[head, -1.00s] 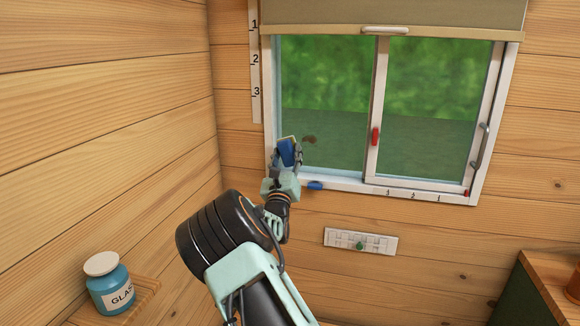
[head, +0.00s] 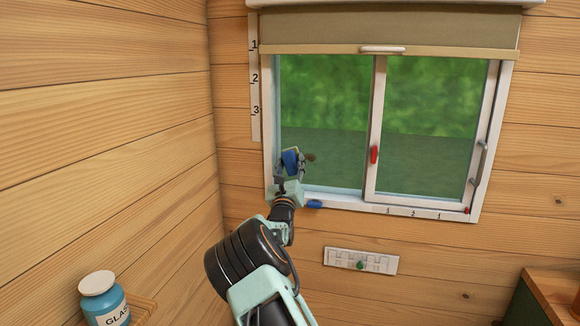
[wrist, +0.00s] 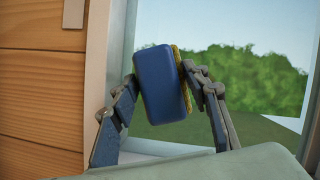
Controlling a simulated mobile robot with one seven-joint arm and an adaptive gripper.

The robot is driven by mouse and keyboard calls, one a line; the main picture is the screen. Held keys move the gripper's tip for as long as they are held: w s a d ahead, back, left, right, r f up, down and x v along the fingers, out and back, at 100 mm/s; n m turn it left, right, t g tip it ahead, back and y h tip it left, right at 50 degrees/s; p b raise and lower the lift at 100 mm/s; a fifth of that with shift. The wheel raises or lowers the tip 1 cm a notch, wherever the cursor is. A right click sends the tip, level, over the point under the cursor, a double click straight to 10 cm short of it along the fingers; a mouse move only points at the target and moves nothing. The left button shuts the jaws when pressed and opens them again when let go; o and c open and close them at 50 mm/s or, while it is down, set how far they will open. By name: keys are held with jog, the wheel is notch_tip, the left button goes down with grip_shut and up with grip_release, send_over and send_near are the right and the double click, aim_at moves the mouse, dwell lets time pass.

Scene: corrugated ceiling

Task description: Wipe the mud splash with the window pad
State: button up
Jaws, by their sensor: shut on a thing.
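The window pad (wrist: 160,84) is a blue block with a yellow sponge side. It also shows in the head view (head: 290,160), in front of the lower left of the left window pane. My gripper (wrist: 160,88) is shut on it, one finger on each side; in the head view my gripper (head: 291,165) is at the lower left window corner. The mud splash (head: 310,157) is a small brown patch on the glass, just right of the pad in the picture and partly behind my gripper. I cannot tell whether pad and glass touch.
The white window frame (head: 268,150) borders the pane closely on the left. A red latch (head: 374,154) is on the middle bar. A blue piece (head: 314,204) sits on the sill. A partly lowered blind (head: 330,30) hangs above. A blue jar (head: 103,300) stands lower left.

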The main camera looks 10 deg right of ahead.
jog(key=shift+w+d, duration=0.2)
jog(key=shift+w, duration=0.25)
jog(key=shift+w+d, duration=0.2)
jog(key=shift+w, duration=0.25)
dwell(0.5)
jog(key=shift+s+d, duration=0.4)
jog(key=shift+d, duration=0.45)
jog(key=shift+s+d, duration=0.4)
jog(key=shift+d, duration=0.4)
jog(key=shift+s+d+r+p, duration=0.1)
jog(key=shift+s+d+p, duration=0.2)
jog(key=shift+d, duration=0.6)
jog(key=shift+s+d+p, duration=0.15)
jog(key=shift+s+d, duration=0.15)
jog(key=shift+d, duration=0.55)
jog(key=shift+w+a, duration=0.45)
jog(key=shift+a, duration=0.7)
jog(key=shift+w+a, duration=0.5)
jog(key=shift+a, duration=0.65)
jog(key=shift+w+a, duration=0.45)
jog(key=shift+a, duration=0.7)
jog(key=shift+s, duration=0.1)
